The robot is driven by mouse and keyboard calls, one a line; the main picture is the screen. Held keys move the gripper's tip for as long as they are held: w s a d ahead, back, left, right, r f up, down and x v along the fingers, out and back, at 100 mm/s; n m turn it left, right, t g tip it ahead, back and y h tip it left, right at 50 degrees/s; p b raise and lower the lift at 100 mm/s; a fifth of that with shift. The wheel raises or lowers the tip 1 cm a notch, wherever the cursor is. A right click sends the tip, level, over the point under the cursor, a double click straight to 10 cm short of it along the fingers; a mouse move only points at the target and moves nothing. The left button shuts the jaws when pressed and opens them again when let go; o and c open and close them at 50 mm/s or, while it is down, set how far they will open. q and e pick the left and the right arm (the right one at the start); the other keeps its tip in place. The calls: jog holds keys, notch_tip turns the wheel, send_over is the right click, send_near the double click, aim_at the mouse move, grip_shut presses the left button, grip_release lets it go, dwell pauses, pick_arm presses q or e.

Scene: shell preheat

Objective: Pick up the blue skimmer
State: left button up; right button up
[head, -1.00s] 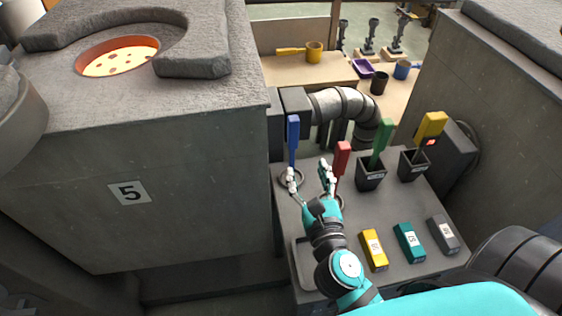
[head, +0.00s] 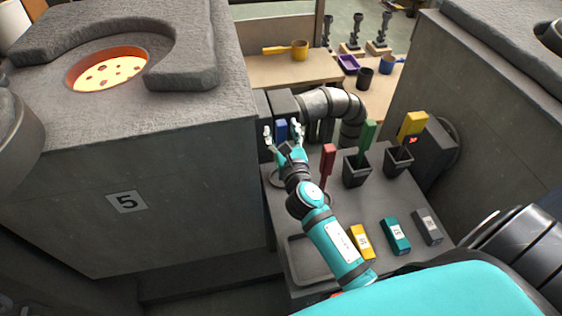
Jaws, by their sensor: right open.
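The blue skimmer (head: 281,130) stands upright at the back left of the grey stand. Only its blue handle top shows; my right gripper and wrist hide its lower part. My right gripper (head: 283,131) is open, with its two fingers to the left and right of the blue handle in the picture. I cannot tell whether the fingers touch it. My left gripper is not in view.
A red-handled tool (head: 327,163) stands just right of my wrist. Green (head: 366,141) and yellow (head: 411,126) handled tools stand in dark holders. Yellow, teal and grey blocks lie in front. A furnace block marked 5 (head: 180,170) rises at the left; a duct (head: 335,102) runs behind.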

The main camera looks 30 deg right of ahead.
jog(key=shift+w+d, duration=0.1)
jog(key=shift+w, duration=0.3)
jog(key=shift+s, duration=0.1)
jog(key=shift+c, duration=0.4)
jog(key=shift+c, duration=1.1)
grip_shut()
jog(key=shift+r, duration=0.15)
